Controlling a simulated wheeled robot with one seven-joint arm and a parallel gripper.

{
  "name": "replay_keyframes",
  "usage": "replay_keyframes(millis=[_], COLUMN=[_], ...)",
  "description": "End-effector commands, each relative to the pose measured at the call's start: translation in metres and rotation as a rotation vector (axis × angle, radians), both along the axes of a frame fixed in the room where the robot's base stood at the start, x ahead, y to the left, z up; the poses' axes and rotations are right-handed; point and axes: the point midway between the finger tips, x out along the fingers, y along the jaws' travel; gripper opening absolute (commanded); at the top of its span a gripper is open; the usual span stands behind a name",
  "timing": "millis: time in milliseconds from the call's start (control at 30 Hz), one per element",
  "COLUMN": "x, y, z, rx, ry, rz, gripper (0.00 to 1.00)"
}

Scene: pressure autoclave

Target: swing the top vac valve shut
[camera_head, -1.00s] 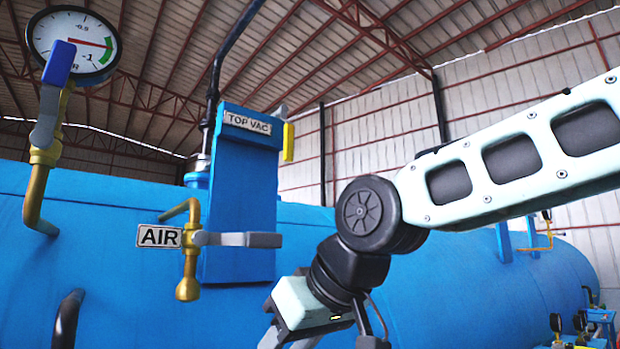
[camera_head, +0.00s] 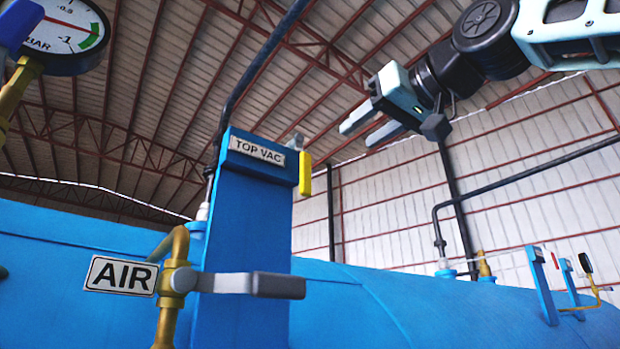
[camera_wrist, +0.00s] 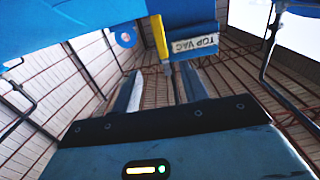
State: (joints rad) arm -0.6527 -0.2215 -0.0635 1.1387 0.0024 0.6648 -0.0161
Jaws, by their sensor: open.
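The top vac valve shows as a yellow handle (camera_head: 305,174) hanging down at the right side of the blue post (camera_head: 240,240) labelled TOP VAC (camera_head: 257,151). A small grey valve part (camera_head: 294,141) is above it. My gripper (camera_head: 362,130) is open and empty, up and to the right of the handle, with its fingers pointing left. In the wrist view the yellow handle (camera_wrist: 159,37) lies beyond and between my two fingers (camera_wrist: 160,88), near the TOP VAC label (camera_wrist: 195,44). The handle and fingers look apart.
An AIR sign (camera_head: 121,276) and a brass valve with a grey lever (camera_head: 250,285) stand in front of the post. A pressure gauge (camera_head: 62,30) is at the upper left. The blue vessel (camera_head: 380,300) runs behind. Open air surrounds my gripper.

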Motion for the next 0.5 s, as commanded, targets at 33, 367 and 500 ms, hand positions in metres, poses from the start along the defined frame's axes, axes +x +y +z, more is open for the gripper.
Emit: replay_keyframes(millis=[33, 367, 500], x=[-0.002, 0.038, 0.062], y=[-0.001, 0.026, 0.043], z=[0.005, 0.008, 0.008], rx=[0.006, 0.006, 0.005], ry=[-0.008, -0.007, -0.006], rz=[0.002, 0.003, 0.002], gripper=[0.44, 0.44, 0.44])
